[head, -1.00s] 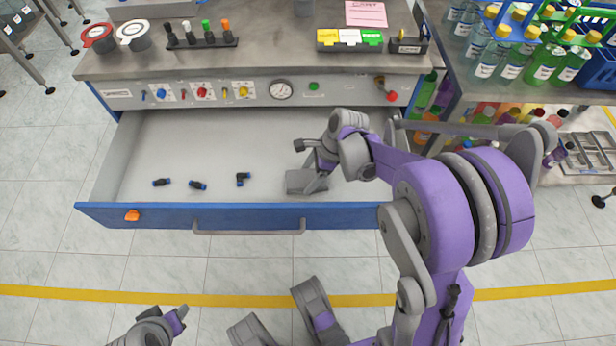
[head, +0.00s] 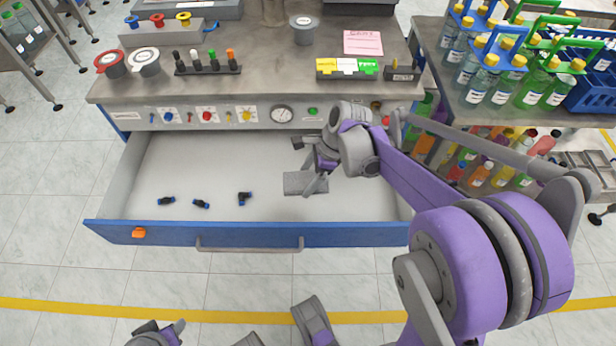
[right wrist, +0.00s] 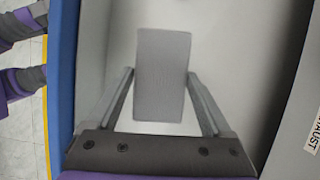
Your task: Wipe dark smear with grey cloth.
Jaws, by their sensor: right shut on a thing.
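The grey cloth (head: 298,184) is a flat rectangular pad on the light floor of the open drawer (head: 224,160), right of the drawer's middle. It also shows in the right wrist view (right wrist: 160,72), between the two fingers. My right gripper (head: 318,178) points down into the drawer and is shut on the cloth. The cloth looks to lie against the drawer floor. No dark smear shows clearly in either view; the cloth and gripper cover part of the floor. I cannot make out my left gripper in the head view.
Several small black-and-blue fittings (head: 201,204) lie in the drawer left of the cloth. The blue drawer front (head: 180,234) carries an orange tag (head: 138,233). The counter (head: 270,82) with its control panel overhangs the back. A bottle rack (head: 530,65) stands at right.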

